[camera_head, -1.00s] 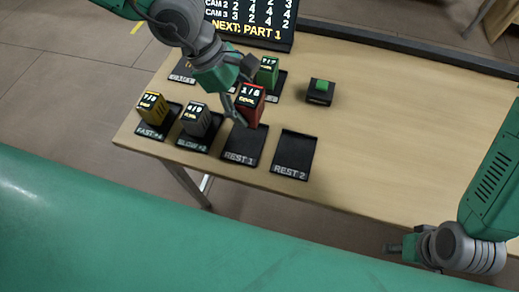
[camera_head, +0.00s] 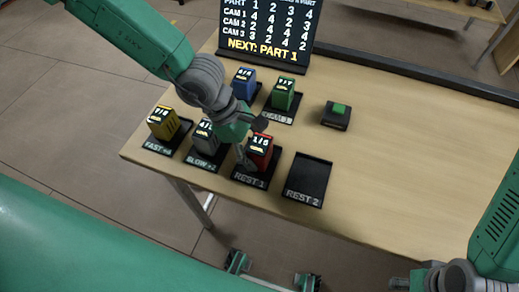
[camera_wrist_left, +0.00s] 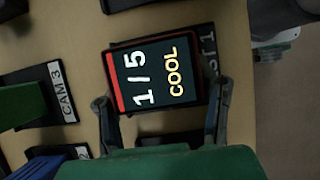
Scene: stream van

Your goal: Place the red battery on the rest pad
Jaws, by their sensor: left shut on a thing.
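The red battery (camera_head: 260,148) shows "1/5" on its top and stands upright at the REST 1 pad (camera_head: 249,180). In the left wrist view the battery's top (camera_wrist_left: 155,77) reads "1/5 COOL", with the pad's dark edge and part of its label beyond it. My left gripper (camera_head: 250,155) is shut on the red battery, its fingers (camera_wrist_left: 160,118) on either side of it. I cannot tell whether the battery's base touches the pad. The REST 2 pad (camera_head: 309,180) is empty. My right gripper (camera_head: 400,284) is at the bottom right, partly cut off, away from the table objects.
A yellow battery (camera_head: 163,122) stands on the FAST pad and a grey one (camera_head: 206,137) on the SLOW pad. A blue battery (camera_head: 243,83) and a green battery (camera_head: 283,93) stand behind. A green button box (camera_head: 336,115) sits right. The table's right side is clear.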

